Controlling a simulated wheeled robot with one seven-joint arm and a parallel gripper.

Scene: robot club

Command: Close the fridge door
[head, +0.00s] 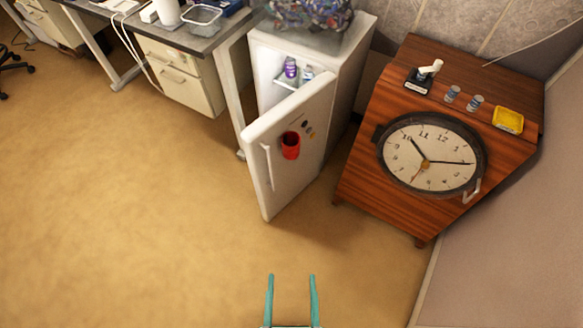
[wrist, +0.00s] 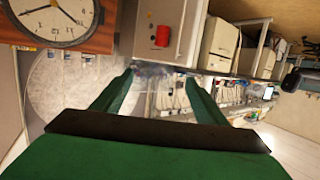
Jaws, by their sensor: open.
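A small white fridge (head: 345,70) stands against the back in the head view. Its door (head: 306,160) is swung well open toward the front, and the lit inside shows a purple bottle (head: 290,68). The door carries a vertical handle (head: 266,165) near its left edge, a red cup-shaped holder (head: 290,145) and small magnets. My gripper (head: 291,277) is open and empty, low in the head view, in front of the door and apart from it. In the wrist view the gripper's green fingers (wrist: 160,75) are spread, and the door with its red holder (wrist: 162,36) shows beyond them.
A desk (head: 205,40) with drawers (head: 178,75) is to the left. A clear bag of colourful items (head: 310,12) sits on the fridge. The tan floor (head: 130,220) in front is free.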

